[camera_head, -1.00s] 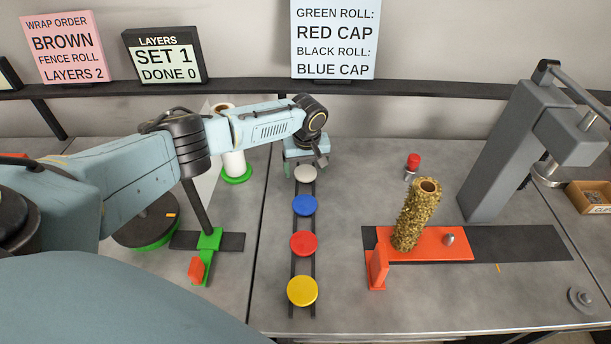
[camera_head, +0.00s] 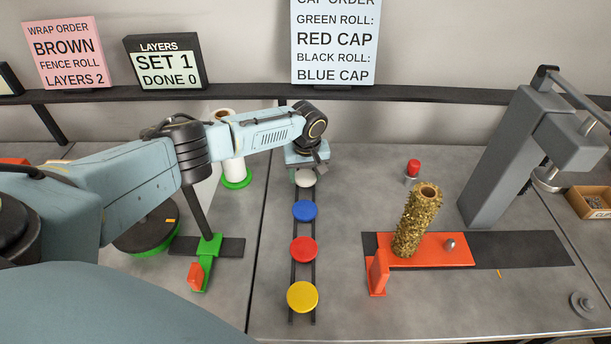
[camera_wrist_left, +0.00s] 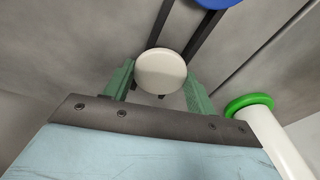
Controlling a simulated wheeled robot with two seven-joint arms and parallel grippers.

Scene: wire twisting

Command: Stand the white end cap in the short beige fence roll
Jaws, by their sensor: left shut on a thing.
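The white end cap (camera_head: 305,179) is a round disc at the far end of the cap rail, partly hidden by my left gripper in the head view. My left gripper (camera_head: 307,166) is down at it. In the left wrist view the cap (camera_wrist_left: 160,71) sits between the green fingers of the gripper (camera_wrist_left: 158,84), which is shut on it. The fence roll (camera_head: 416,222) is a rough yellowish-brown tube with an open top. It stands almost upright on the orange fixture (camera_head: 450,252), well to the right of the gripper. My right gripper is not in view.
Blue (camera_head: 304,210), red (camera_head: 303,248) and yellow (camera_head: 302,296) caps sit nearer on the rail (camera_head: 293,272). A small red-topped item (camera_head: 413,168) stands behind the roll. A grey press (camera_head: 510,160) rises at right. A white spool (camera_head: 234,170) stands left of the gripper.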

